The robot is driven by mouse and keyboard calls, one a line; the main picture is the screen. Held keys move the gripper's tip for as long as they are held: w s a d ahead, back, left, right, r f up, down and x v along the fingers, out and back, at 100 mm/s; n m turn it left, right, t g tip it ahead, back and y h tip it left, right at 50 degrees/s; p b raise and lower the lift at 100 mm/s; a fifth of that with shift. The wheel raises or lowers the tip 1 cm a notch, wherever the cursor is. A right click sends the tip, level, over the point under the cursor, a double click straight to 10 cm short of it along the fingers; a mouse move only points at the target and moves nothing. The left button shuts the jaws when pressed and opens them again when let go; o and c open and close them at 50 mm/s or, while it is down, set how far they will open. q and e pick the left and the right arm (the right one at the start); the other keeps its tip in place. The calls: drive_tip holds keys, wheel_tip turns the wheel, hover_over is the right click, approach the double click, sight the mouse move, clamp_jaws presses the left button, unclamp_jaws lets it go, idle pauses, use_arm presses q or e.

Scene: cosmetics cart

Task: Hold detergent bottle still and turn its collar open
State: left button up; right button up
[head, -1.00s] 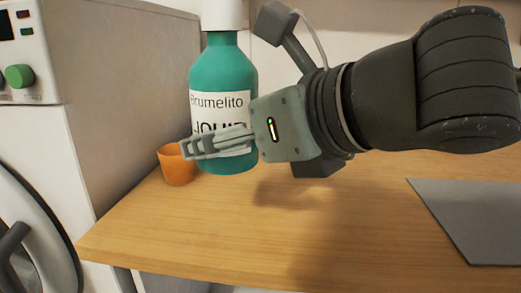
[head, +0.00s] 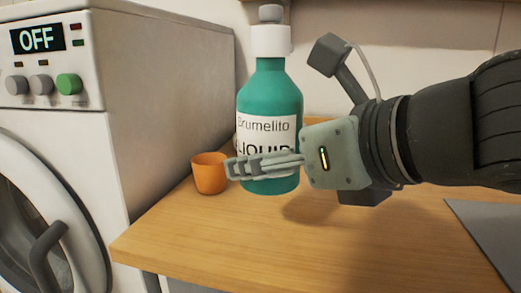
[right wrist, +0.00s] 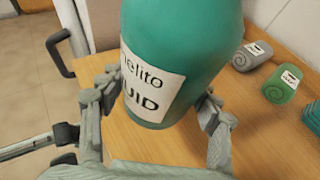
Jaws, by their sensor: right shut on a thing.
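The green detergent bottle (head: 270,100) stands upright on the wooden counter in the head view, with a white label. Its white collar (head: 270,41) and a grey cap (head: 270,13) are at the top. My right gripper (head: 240,169) reaches in from the right at the bottle's lower body, and is shut on it. In the right wrist view the fingers of the right gripper (right wrist: 158,105) press on either side of the bottle (right wrist: 185,50). The bottle's top is out of that view. My left gripper is in neither view.
An orange cup (head: 209,175) stands just left of the bottle. A white washing machine (head: 60,140) with an OFF display is at the left. A grey panel (head: 485,235) lies at the counter's right. Rolled towels (right wrist: 283,88) lie behind in the right wrist view.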

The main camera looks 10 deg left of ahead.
sight(328, 227)
drive_tip(key=shift+w+d+f, duration=0.35)
drive_tip(key=shift+d+f, duration=0.15)
drive_tip(key=shift+d, duration=0.05)
drive_tip(key=shift+w+d+f, duration=0.45)
drive_tip(key=shift+d+f, duration=0.3)
drive_tip(key=shift+f, duration=0.05)
drive_tip(key=shift+w+d+f+b, duration=0.2)
drive_tip(key=shift+w+d+f, duration=0.25)
drive_tip(key=shift+d+f, duration=0.35)
drive_tip(key=shift+w+d+f+b, duration=0.15)
drive_tip(key=shift+w+d+f, duration=0.3)
drive_tip(key=shift+d+f, duration=0.3)
drive_tip(key=shift+w+d+f, duration=0.45)
drive_tip(key=shift+d+f, duration=0.2)
drive_tip(key=shift+f, duration=0.1)
drive_tip(key=shift+w+d+f, duration=0.25)
drive_tip(key=shift+d+f, duration=0.25)
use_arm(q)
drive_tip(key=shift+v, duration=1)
use_arm(e)
drive_tip(key=shift+w+d+f, duration=0.1)
drive_tip(key=shift+f, duration=0.05)
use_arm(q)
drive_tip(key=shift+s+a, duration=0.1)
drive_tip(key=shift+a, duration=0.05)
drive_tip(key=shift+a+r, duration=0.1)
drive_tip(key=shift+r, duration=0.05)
use_arm(e)
drive_tip(key=shift+f, duration=0.2)
